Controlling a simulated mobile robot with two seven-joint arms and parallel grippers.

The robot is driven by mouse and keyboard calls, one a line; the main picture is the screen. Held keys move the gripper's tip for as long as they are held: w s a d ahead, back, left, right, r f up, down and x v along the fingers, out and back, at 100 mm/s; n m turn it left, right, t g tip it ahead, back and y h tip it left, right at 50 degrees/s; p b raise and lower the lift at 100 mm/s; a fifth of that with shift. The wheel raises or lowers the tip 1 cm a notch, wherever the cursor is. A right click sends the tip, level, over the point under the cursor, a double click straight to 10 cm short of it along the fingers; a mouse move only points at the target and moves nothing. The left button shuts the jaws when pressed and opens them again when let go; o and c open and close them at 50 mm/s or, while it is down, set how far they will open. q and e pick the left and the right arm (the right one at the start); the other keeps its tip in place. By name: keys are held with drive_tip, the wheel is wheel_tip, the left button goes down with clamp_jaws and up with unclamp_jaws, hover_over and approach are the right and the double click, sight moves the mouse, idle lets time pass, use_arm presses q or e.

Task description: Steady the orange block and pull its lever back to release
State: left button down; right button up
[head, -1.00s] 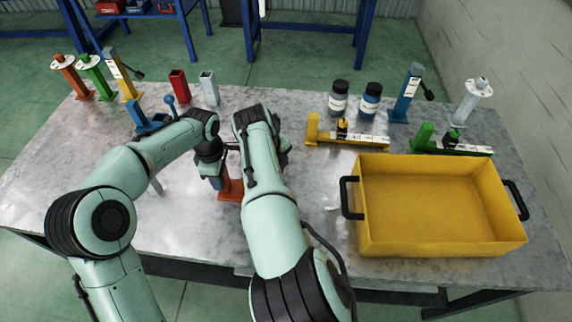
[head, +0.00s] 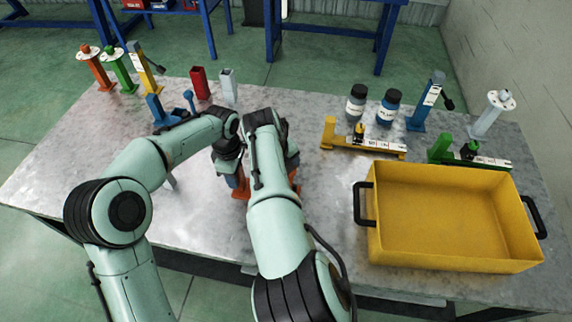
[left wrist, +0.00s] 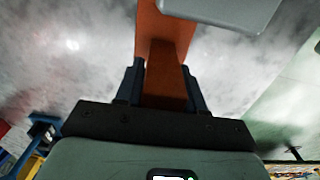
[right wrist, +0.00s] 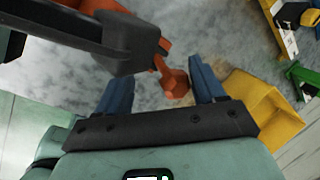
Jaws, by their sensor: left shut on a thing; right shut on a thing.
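The orange block (head: 241,192) stands on the metal table near its front edge, mostly hidden by my arms in the head view. In the left wrist view the orange block (left wrist: 164,45) runs between the fingers of my left gripper (left wrist: 160,85), which is shut on it. The dark body of my left gripper covers part of the block there. In the head view the right fingertips are hidden.
A yellow tray (head: 400,261) with black handles stands at right. Behind it are a yellow clamp (head: 365,146), a green clamp (head: 470,158) and two jars. Several coloured posts and a blue stand (head: 160,112) are at the back left. The front left of the table is clear.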

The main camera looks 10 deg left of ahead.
use_arm(q)
drive_tip(key=shift+w+d, duration=0.1)
drive_tip(key=shift+d, duration=0.05)
use_arm(e)
drive_tip(key=shift+a+r, duration=0.1)
drive_tip(key=shift+r, duration=0.05)
use_arm(q)
drive_tip(key=shift+a, duration=0.2)
use_arm(e)
drive_tip(key=v, duration=1.2)
use_arm(q)
drive_tip(key=shift+c, duration=2.2)
unclamp_jaws()
drive_tip(key=shift+r, duration=0.15)
drive_tip(key=shift+r+p, duration=1.9)
drive_tip(key=shift+r, duration=2.05)
drive_tip(key=shift+f, duration=0.1)
use_arm(e)
drive_tip(key=shift+t, duration=0.3)
drive_tip(key=r, duration=0.2)
drive_tip(key=w+r, duration=0.1)
drive_tip(key=r, duration=0.2)
drive_tip(key=shift+w+r, duration=0.35)
drive_tip(key=shift+w, duration=0.05)
